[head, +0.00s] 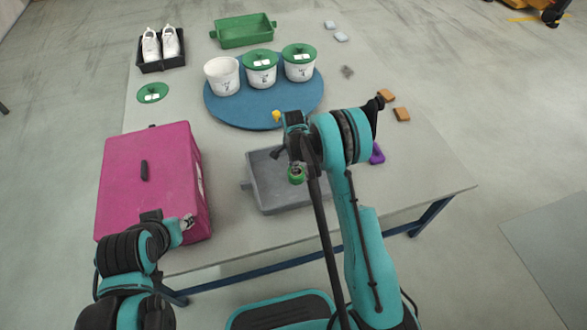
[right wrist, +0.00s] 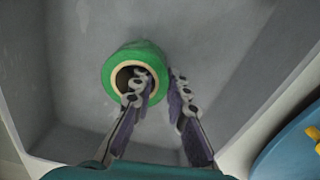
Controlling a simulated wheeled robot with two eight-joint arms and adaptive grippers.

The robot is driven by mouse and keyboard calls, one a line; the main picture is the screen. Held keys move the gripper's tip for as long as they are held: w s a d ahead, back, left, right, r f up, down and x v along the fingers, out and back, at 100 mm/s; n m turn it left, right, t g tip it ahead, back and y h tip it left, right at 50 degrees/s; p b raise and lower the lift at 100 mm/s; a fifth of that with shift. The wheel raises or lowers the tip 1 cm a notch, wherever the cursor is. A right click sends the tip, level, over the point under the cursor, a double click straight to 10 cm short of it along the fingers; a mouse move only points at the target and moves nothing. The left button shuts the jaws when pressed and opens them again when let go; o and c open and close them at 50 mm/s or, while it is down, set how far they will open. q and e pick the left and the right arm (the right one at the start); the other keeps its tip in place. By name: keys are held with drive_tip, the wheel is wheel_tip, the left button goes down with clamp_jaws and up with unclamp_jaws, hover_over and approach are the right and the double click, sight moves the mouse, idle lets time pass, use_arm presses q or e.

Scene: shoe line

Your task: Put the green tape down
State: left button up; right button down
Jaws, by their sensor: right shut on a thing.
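The green tape (head: 296,179) is a roll with a pale core, over the inside of the grey tray (head: 268,206). In the right wrist view the roll (right wrist: 112,84) shows with the tray floor behind it. My right gripper (right wrist: 157,80) is shut on the roll's wall, one finger in the hole and one outside. I cannot tell whether the roll touches the tray floor. My left gripper (head: 188,223) is beside the pink case (head: 125,185), seemingly holding nothing; its jaws are too small to read.
A blue round board (head: 228,113) behind the tray carries white pots, two with green lids. A green lid (head: 152,93), a black tray with white shoes (head: 161,65) and a green crate (head: 243,31) stand farther back. Orange blocks (head: 402,114) and a purple object (head: 377,154) lie right.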

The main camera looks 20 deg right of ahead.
drive_tip(key=c, duration=1.5)
unclamp_jaws()
drive_tip(key=shift+f, duration=0.1)
